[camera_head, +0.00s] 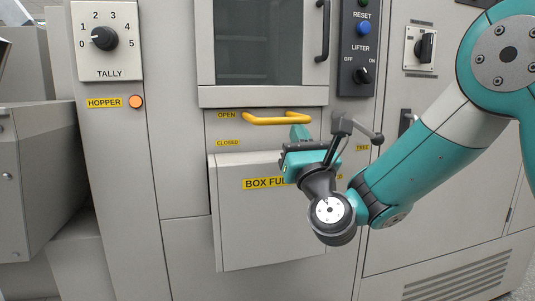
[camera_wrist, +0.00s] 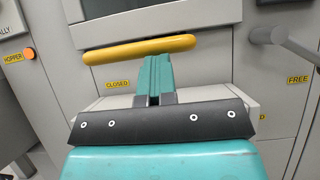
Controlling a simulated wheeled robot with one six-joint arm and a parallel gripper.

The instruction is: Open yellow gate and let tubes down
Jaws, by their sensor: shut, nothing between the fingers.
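The yellow gate handle (camera_head: 277,121) is a horizontal bar on the grey machine front, level with the OPEN label (camera_head: 227,115) and above the CLOSED label (camera_head: 228,142). It spans the upper wrist view (camera_wrist: 140,49). My gripper (camera_head: 299,132) is just below the handle's right part. In the wrist view its teal fingers (camera_wrist: 158,62) are together and empty, with their tips at the bar's lower edge. I cannot tell whether they touch it. No tubes are visible.
A grey lever (camera_head: 362,130) with a FREE label (camera_head: 362,148) stands close right of my gripper. Below is a protruding grey box front (camera_head: 240,220) marked BOX FULL. A dark window (camera_head: 259,42) is above. The HOPPER lamp (camera_head: 136,102) glows orange at left.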

